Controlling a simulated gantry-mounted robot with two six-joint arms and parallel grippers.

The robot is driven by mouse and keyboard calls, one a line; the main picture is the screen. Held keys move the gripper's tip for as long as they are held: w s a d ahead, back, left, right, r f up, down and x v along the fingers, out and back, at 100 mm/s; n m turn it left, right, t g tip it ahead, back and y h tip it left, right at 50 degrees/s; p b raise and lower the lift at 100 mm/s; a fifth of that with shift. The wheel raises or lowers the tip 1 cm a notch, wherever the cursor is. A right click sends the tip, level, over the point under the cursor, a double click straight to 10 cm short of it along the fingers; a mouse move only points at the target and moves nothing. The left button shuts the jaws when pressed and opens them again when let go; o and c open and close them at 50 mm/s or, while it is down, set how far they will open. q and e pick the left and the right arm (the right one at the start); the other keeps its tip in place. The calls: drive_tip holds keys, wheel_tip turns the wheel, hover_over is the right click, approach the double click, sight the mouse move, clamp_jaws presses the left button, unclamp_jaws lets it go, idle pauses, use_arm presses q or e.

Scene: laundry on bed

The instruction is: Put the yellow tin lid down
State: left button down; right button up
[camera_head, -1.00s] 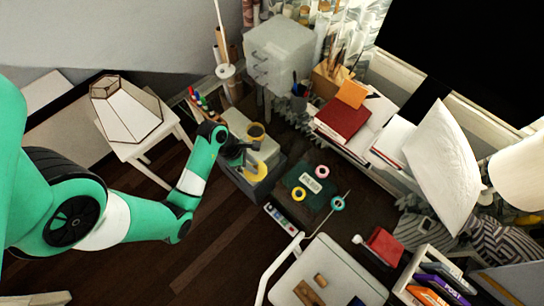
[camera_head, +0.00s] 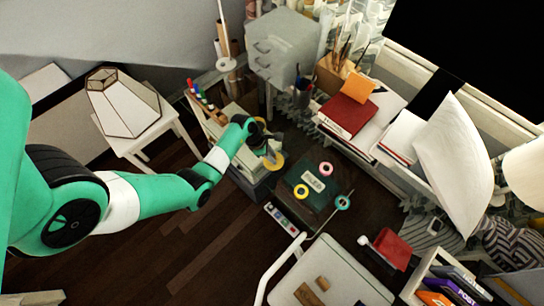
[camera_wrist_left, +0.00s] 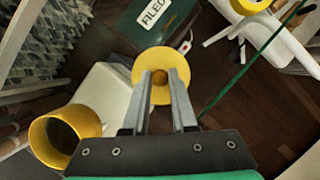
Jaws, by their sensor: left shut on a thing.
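The yellow tin lid (camera_wrist_left: 145,70) is a round disc with a small knob in its middle, seen from above in the left wrist view. My left gripper (camera_wrist_left: 160,82) is shut on the knob. In the head view the lid (camera_head: 276,164) shows just below my left gripper (camera_head: 268,152), partly covered by it. An open yellow tin (camera_wrist_left: 65,137) stands apart from the lid, at the lower left of the wrist view. In the head view my arm hides most of the tin. I cannot tell how high the lid is. My right gripper is not in view.
A dark green labelled case (camera_head: 312,184) with tape rolls, pink (camera_head: 325,169) and yellow (camera_head: 300,191), lies just right of the lid. A teal roll (camera_head: 343,202) is beside it. Red and white books (camera_head: 345,115) lie farther back. A lamp (camera_head: 125,105) stands on a stool at left.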

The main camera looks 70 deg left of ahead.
use_arm(q)
drive_tip(key=c, duration=0.7)
unclamp_jaws()
drive_tip(key=shift+f, duration=0.1)
drive_tip(key=shift+r, duration=0.35)
drive_tip(key=p+v, duration=0.3)
drive_tip(key=v, duration=0.8)
drive_tip(key=shift+s+r+p, duration=0.2)
drive_tip(key=shift+r+p, duration=0.05)
drive_tip(key=shift+p, duration=0.15)
